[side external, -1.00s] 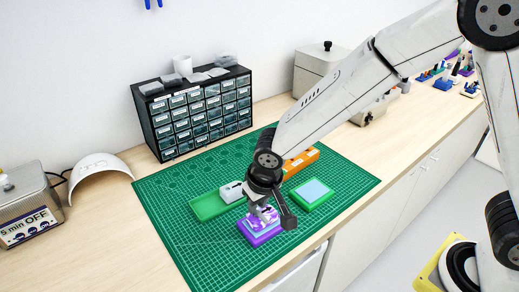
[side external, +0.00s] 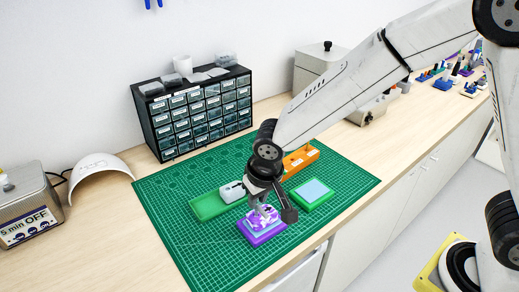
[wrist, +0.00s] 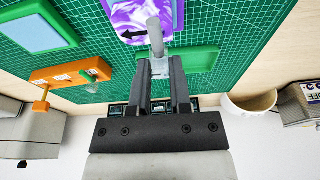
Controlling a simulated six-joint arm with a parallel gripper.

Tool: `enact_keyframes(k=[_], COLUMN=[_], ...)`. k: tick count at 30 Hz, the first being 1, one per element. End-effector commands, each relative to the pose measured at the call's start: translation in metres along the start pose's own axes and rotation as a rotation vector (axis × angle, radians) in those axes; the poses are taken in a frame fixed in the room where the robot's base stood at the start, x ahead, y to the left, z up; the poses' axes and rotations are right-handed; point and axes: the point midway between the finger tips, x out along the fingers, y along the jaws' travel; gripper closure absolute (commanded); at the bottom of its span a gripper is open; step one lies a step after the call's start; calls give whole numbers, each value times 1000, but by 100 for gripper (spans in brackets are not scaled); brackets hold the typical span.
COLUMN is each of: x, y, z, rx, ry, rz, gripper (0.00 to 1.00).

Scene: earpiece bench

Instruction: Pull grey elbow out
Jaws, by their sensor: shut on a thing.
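The grey elbow (wrist: 154,36) shows in the wrist view as a short pale tube, with its lower end between my fingers. My gripper (wrist: 159,70) is shut on it; in the side view my gripper (side external: 262,206) points down over the purple block. The purple-and-white marbled block (wrist: 132,16) bears a black arrow pointing left in the wrist view. It sits on a purple base (side external: 262,234) in the side view. The elbow's far end overlaps the marbled block in the wrist view; I cannot tell whether it is still seated in it.
A green tray (side external: 207,208) with a pale grey block (side external: 231,191) lies left of my gripper. A green holder with a light blue pad (side external: 314,190) and an orange rack (side external: 301,159) lie to the right. A black drawer cabinet (side external: 192,118) stands behind. The mat's front left (side external: 205,258) is clear.

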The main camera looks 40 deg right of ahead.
Motion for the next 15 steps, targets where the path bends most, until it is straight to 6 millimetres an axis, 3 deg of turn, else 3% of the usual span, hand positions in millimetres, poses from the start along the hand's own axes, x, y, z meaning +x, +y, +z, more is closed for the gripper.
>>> enact_keyframes(k=[15], x=[-6], y=[0], z=[-2], rx=[0], ry=[1], rz=[-1], gripper=[100])
